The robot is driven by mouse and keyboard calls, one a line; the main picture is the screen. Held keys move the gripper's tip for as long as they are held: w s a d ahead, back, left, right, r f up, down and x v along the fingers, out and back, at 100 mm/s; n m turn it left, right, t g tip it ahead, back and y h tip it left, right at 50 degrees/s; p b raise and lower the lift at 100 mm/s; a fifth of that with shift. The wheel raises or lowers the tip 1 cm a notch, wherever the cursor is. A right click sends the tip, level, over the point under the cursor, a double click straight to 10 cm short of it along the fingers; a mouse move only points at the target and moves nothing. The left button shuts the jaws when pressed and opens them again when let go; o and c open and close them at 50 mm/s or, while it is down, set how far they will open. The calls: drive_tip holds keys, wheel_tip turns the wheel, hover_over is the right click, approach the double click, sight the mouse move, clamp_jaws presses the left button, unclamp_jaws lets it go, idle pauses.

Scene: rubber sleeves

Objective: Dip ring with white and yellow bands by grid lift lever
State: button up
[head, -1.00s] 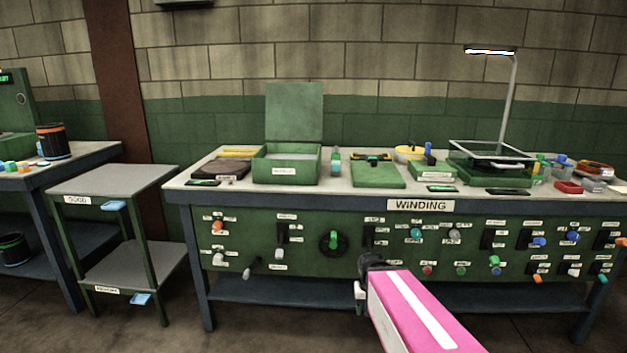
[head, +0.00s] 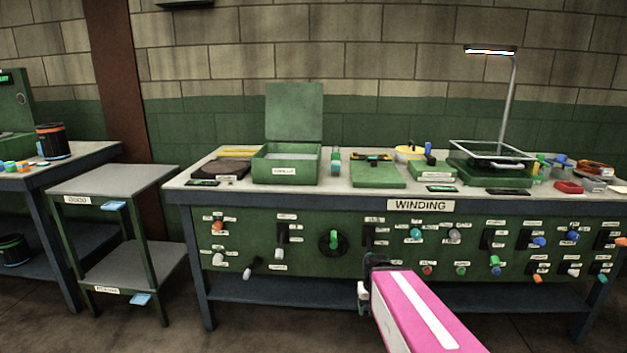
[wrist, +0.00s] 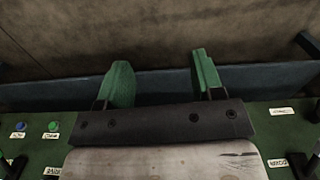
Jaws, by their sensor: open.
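My gripper (head: 374,272) is in front of the winding bench's control panel, at the end of my pink arm. In the wrist view its two green fingers (wrist: 161,80) are apart, with nothing between them. A wire grid frame (head: 490,155) stands over a green tray (head: 470,176) at the right of the bench top. I cannot tell which of the many levers and knobs is the grid lift lever. A ring with white and yellow bands cannot be made out; the small things at the right end of the bench are too small to tell.
The winding bench (head: 300,195) carries an open green box (head: 285,170), a green block (head: 378,175) and a lamp (head: 508,95). Its front panel (head: 300,262) has several knobs and levers sticking out. A two-shelf stand (head: 110,180) is at the left. The floor between is clear.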

drive_tip(key=shift+w, duration=0.1)
drive_tip(key=m+t+h, duration=0.1)
drive_tip(key=t+h, duration=0.1)
drive_tip(key=t, duration=0.2)
approach(278, 250)
drive_tip(key=x, duration=1.1)
drive_tip(key=shift+d+f, duration=0.15)
drive_tip(key=shift+f, duration=0.1)
